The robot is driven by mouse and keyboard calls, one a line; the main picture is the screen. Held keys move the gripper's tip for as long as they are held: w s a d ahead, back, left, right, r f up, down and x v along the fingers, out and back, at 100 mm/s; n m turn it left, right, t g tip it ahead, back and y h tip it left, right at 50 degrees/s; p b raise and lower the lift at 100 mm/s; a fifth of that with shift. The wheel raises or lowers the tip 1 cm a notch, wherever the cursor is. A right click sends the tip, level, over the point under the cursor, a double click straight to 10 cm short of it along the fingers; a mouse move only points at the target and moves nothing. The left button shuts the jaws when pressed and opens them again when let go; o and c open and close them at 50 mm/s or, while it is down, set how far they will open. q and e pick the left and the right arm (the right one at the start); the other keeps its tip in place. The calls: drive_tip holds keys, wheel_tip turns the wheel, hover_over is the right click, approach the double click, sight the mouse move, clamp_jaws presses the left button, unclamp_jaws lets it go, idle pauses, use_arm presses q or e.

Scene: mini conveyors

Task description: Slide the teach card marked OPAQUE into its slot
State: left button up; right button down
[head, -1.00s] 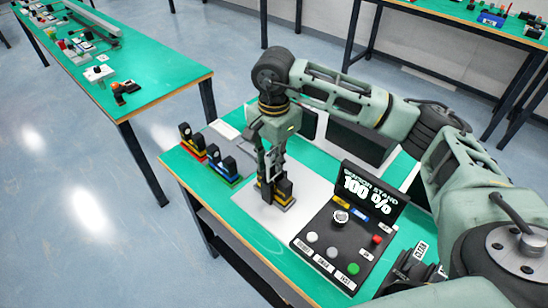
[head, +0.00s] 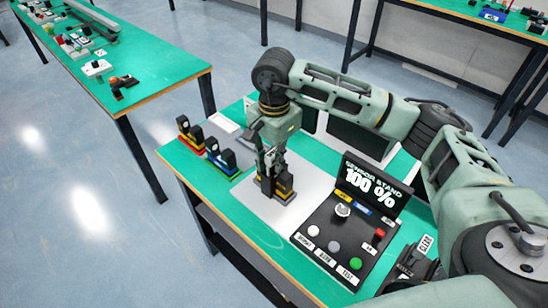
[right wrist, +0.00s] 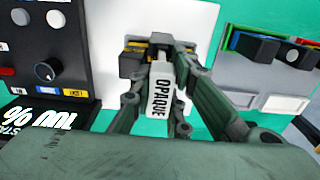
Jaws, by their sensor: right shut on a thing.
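The white teach card marked OPAQUE (right wrist: 160,90) is held between the fingers of my right gripper (right wrist: 158,108), its lettering facing the wrist camera. In the head view my right gripper (head: 268,165) points down over a black and yellow fork-shaped stand (head: 285,189) on a white plate. In the right wrist view the card's far end is at this stand (right wrist: 132,65), between its black uprights. How deep it sits is hidden by the gripper. My left gripper is not in view.
Red-based (head: 190,134) and blue-based (head: 221,158) fork stands are at left. Bare green table (head: 235,215) lies in front.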

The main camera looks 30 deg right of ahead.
drive_tip(key=shift+f, duration=0.35)
drive_tip(key=c, duration=1.6)
unclamp_jaws()
wheel_tip(320, 180, up, 12)
drive_tip(key=shift+r, duration=0.1)
